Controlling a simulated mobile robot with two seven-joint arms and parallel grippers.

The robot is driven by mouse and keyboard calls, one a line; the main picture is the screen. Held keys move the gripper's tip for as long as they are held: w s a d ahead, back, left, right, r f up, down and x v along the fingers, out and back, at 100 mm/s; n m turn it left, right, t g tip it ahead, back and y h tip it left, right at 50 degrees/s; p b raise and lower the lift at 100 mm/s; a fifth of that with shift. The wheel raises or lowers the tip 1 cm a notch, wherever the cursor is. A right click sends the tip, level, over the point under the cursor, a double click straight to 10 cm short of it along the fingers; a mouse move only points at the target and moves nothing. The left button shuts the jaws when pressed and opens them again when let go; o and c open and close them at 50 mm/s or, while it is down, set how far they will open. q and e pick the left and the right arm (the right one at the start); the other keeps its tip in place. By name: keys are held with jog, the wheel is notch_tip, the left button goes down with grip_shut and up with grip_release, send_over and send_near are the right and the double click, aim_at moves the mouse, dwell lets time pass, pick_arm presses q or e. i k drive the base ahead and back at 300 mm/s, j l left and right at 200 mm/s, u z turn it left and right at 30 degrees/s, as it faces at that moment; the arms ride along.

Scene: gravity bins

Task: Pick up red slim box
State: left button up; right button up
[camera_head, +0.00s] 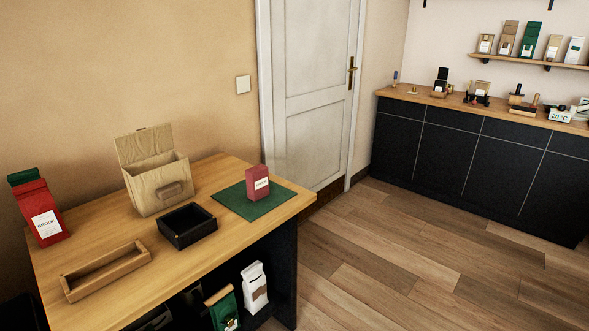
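A small red box (258,182) with a white label stands upright on a green mat (236,206), near the far right corner of the wooden table (128,233). A larger red bag (41,210) with a white label stands at the table's left edge, with a dark green top showing behind it. Neither of my grippers is in view, so nothing is seen held, and nothing covers the red box.
A beige open-lidded box (157,185), a black tray (187,226) and a long wooden tray (106,270) share the table. White (254,288) and green (222,308) bags sit on the shelf below. Floor between the table and the dark cabinets (463,155) is clear.

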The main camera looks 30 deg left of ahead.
aim_at(256, 178)
jog(key=i+l+u, duration=0.1)
jog(key=i+u, duration=0.15)
jog(key=i, duration=0.2)
jog(key=i+l+u, duration=0.15)
jog(key=i+u, duration=0.15)
jog(key=i, duration=0.15)
jog(key=i+l+u, duration=0.25)
jog(key=i, duration=0.2)
jog(key=i+l+u, duration=0.15)
jog(key=u, duration=0.3)
jog(key=i+l+u, duration=0.2)
jog(key=u, duration=0.25)
jog(key=i+l+u, duration=0.15)
jog(key=u, duration=0.25)
jog(key=i+l+u, duration=0.1)
jog(key=l+u, duration=0.35)
jog(key=j, duration=0.1)
